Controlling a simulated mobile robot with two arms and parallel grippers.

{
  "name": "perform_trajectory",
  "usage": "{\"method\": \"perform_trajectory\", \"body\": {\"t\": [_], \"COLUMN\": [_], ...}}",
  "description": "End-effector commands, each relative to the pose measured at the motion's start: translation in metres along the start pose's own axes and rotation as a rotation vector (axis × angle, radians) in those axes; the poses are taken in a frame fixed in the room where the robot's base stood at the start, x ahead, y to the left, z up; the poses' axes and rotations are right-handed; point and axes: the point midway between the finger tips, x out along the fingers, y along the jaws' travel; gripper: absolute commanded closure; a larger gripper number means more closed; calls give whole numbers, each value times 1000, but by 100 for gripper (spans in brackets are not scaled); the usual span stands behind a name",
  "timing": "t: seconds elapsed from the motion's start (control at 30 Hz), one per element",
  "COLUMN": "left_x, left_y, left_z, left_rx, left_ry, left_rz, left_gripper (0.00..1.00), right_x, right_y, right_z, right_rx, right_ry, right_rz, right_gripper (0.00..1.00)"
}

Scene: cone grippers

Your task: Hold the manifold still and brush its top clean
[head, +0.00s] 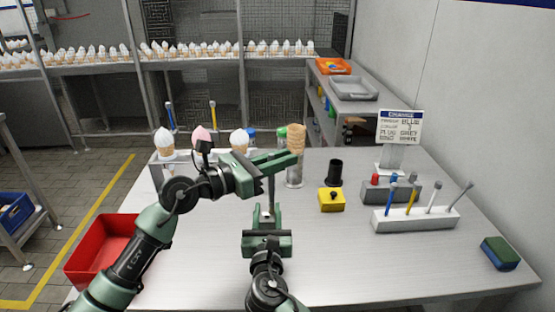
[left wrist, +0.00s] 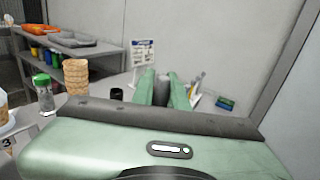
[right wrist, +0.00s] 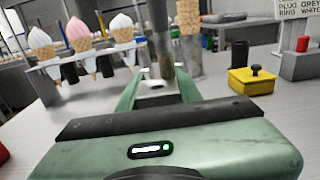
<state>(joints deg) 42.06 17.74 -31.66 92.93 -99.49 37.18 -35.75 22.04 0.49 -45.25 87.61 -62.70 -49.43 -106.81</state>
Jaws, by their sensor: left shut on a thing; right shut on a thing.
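My left gripper (head: 268,178) is shut on a slim dark thing (left wrist: 161,88), mostly hidden by the fingers; I cannot tell whether it is a brush. My right gripper (head: 267,228) is low over the table, just below the left one in the picture, and shut on a small grey block with a dark opening on top (right wrist: 155,87), which seems to be the manifold. In the right wrist view, an upright dark-and-olive piece (right wrist: 166,72) stands right behind or over the block; contact is unclear.
Ice cream cones stand in a rack (head: 163,172) at the back left, near a tall cone stack (head: 297,138). A red bin (head: 92,262) is left. A yellow box (head: 332,200), grey plug block (head: 408,191), white tool holder (head: 432,218) and sponge (head: 500,254) stand right. The front right table is clear.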

Motion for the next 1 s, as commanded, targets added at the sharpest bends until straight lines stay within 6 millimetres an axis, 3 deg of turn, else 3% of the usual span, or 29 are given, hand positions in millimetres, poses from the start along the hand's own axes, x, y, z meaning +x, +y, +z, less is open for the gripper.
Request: {"method": "perform_trajectory", "body": {"t": [0.37,1.0], "left_x": [-1,-19], "left_y": [1,12], "left_z": [0,-1], "left_rx": [1,1], "left_ry": [0,-1], "left_rz": [1,1], "left_gripper": [100,100], "right_x": [0,0], "right_y": [0,0], "right_z": [0,0], "right_rx": [0,0], "right_ry": [0,0], "right_rz": [0,0], "right_gripper": [100,100]}}
